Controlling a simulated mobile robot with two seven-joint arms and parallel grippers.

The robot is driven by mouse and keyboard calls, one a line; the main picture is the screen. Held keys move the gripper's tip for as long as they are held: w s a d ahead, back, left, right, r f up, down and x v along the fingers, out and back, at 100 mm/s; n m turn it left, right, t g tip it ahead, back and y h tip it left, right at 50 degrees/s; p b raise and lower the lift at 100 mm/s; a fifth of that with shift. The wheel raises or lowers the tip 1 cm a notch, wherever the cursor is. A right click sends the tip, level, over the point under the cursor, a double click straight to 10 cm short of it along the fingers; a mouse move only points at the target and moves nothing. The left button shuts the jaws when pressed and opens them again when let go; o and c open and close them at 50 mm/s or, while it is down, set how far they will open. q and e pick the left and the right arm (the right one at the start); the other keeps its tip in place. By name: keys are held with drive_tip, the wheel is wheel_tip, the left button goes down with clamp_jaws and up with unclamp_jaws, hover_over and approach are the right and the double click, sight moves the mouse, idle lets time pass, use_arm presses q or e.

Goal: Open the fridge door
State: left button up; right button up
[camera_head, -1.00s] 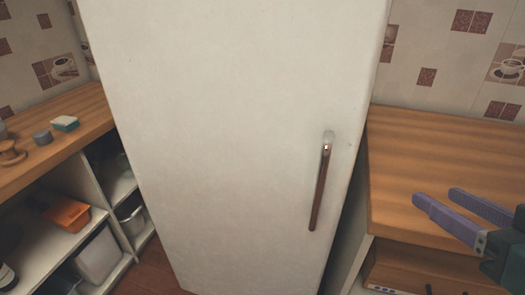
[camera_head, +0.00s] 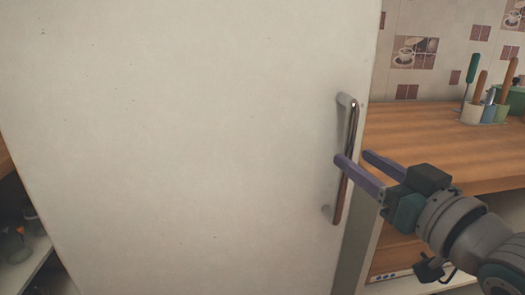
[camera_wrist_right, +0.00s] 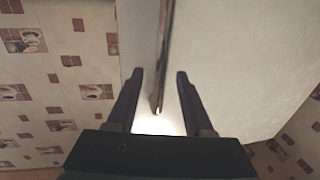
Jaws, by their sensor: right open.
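The white fridge door (camera_head: 190,150) fills most of the head view and appears shut. Its long upright metal handle (camera_head: 350,150) is near the door's right edge. My right gripper (camera_head: 352,158) is open at the handle's middle, one finger on each side of the bar as seen in the head view. In the right wrist view the handle (camera_wrist_right: 163,60) runs down between the two open fingers (camera_wrist_right: 159,78), with gaps on both sides. The left gripper is in neither view.
A wooden counter (camera_head: 425,130) stands to the right of the fridge, with holders of utensils (camera_head: 485,108) at its back. Open shelves (camera_head: 35,255) are at the lower left. A tiled wall (camera_head: 450,40) is behind the counter.

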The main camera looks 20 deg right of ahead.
sight(350, 156)
drive_tip(key=shift+w, duration=1.9)
clamp_jaws()
